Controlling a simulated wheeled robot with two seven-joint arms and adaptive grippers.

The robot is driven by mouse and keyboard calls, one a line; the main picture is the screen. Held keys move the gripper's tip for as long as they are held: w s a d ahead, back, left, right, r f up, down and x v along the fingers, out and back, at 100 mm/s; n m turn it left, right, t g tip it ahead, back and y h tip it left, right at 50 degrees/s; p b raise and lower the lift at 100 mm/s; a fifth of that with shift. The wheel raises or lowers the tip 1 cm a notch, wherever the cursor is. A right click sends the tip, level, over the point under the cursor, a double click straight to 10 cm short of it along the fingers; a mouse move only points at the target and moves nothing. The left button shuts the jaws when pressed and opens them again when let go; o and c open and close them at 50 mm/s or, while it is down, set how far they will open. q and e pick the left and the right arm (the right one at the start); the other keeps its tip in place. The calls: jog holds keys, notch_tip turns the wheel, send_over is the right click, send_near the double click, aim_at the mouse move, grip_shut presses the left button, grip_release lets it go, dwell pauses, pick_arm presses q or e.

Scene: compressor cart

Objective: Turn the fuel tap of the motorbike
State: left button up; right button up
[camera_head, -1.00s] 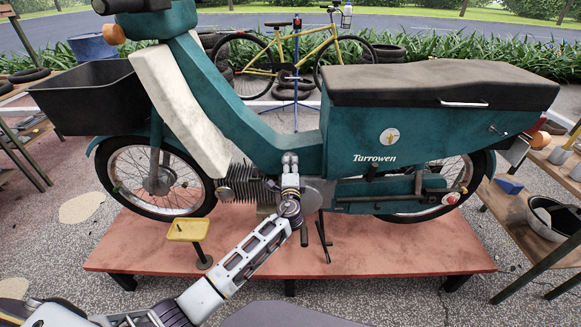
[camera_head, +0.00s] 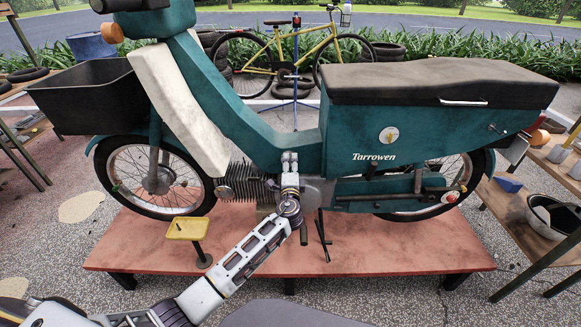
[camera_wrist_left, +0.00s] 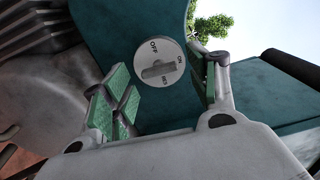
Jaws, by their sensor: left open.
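The teal motorbike (camera_head: 350,137) stands on a low red platform. Its fuel tap (camera_wrist_left: 158,67) shows in the left wrist view as a round pale plate marked OFF, ON and RES, with a raised bar handle across it. One end of the bar lies toward ON; I cannot tell which end is the pointer. My left gripper (camera_head: 290,158) is at the bike's middle, below the frame, and hides the tap in the head view. In the left wrist view the left gripper (camera_wrist_left: 165,92) is open, its green-padded fingers on either side of the tap, apart from the handle.
The finned engine (camera_head: 243,184) is just left of my gripper. The red platform (camera_head: 350,245) carries a small yellow stand (camera_head: 188,229) at front left. A workbench (camera_head: 515,205) with a bowl stands at right. A yellow bicycle (camera_head: 290,55) is behind.

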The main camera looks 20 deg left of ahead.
pick_arm(q)
jog(key=v, duration=1.1)
jog(key=shift+s, duration=0.35)
jog(key=shift+d, duration=0.15)
dwell(0.4)
jog(key=s+f+n+g+h, duration=0.2)
jog(key=s+f+n+g, duration=0.25)
jog(key=f, duration=0.55)
jog(key=s+f+n+g+h, duration=0.25)
jog(key=f+n+g, duration=0.3)
jog(key=f, duration=0.35)
jog(key=s+a+f+n+g, duration=0.1)
jog(key=s+f+g, duration=0.2)
jog(key=s+f, duration=0.5)
jog(key=s+a+f+n+g+h+p, duration=0.1)
jog(key=s+f+g, duration=0.1)
jog(key=s+f, duration=0.7)
jog(key=s, duration=0.8)
jog(key=shift+g, duration=0.4)
pick_arm(e)
jog(key=shift+s+f, duration=0.15)
jog(key=shift+s, duration=0.05)
